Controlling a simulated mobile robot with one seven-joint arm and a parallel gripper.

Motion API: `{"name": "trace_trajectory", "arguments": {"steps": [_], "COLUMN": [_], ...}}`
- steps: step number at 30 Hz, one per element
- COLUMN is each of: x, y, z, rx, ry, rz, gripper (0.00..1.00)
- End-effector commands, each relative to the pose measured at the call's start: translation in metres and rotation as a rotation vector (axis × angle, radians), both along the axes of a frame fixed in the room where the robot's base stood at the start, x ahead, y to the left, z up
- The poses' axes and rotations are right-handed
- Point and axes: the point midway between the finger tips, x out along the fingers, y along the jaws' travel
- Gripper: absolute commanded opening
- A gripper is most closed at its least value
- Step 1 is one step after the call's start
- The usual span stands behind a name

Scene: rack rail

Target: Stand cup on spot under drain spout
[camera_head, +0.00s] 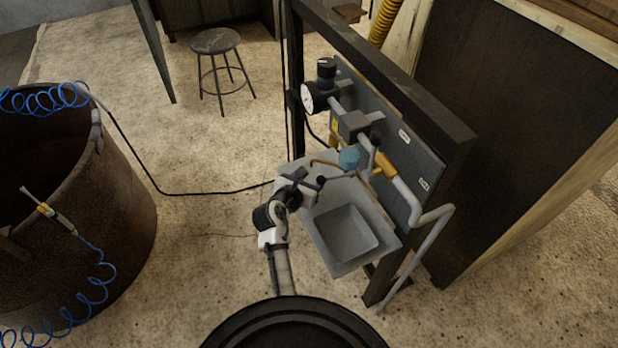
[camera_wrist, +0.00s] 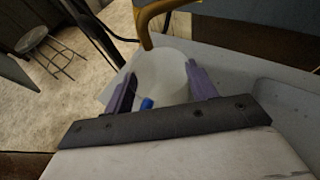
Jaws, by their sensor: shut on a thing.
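My gripper (camera_wrist: 161,73) is shut on a pale, whitish cup (camera_wrist: 165,82), with one purple-grey finger on each side of it. The cup looks about upright over the grey shelf. In the head view my gripper (camera_head: 306,181) is at the left end of the shelf, and I cannot make out the cup there. The ochre drain spout (camera_wrist: 149,22) curves down just at the cup's far rim in the wrist view; it also shows in the head view (camera_head: 323,163). A small blue patch (camera_wrist: 147,103) shows at the cup's near side. The spot cannot be seen. Whether the cup touches the shelf is unclear.
The grey shelf (camera_head: 325,254) has a recessed basin to the right of my gripper. Above it, a panel carries a gauge (camera_head: 314,97), a blue bowl (camera_head: 349,158) and pipes, in a dark frame (camera_head: 372,54). A rusty drum (camera_head: 120,215) stands left; a stool (camera_head: 215,42) stands behind.

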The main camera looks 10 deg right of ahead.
Motion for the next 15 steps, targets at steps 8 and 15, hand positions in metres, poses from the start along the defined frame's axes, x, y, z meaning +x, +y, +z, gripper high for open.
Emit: {"name": "trace_trajectory", "arguments": {"steps": [8, 15], "x": [-0.0001, -0.0001], "y": [0.0000, 0.0000], "z": [-0.0054, -0.0105], "rx": [0.000, 0.000], "ry": [0.000, 0.000], "rz": [0.000, 0.000], "gripper": [0.34, 0.34]}}
